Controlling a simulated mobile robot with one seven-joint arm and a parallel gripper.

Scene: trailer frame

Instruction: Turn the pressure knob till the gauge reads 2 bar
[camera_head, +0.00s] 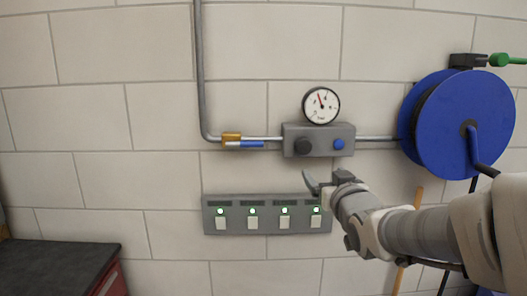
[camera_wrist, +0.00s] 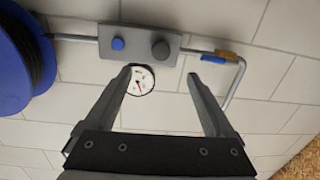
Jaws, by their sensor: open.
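The round white gauge (camera_head: 321,105) sits on top of a grey regulator box (camera_head: 319,131) on the wall. Its needle points up and slightly left; the numbers are too small to read. The box front has a larger dark knob (camera_head: 302,146) at left and a smaller blue knob (camera_head: 338,144) at right. My gripper (camera_head: 325,181) is open and empty, below the box and apart from it. In the wrist view the scene is inverted: the dark knob (camera_wrist: 160,49) lies just beyond and between the fingertips, and the left finger partly covers the gauge (camera_wrist: 143,82).
A pipe (camera_head: 200,70) with a yellow-and-blue valve (camera_head: 240,142) enters the box from the left. A blue hose reel (camera_head: 485,115) hangs at right. A panel with several lit switches (camera_head: 267,226) is below. A dark-topped bench (camera_head: 50,262) stands at lower left.

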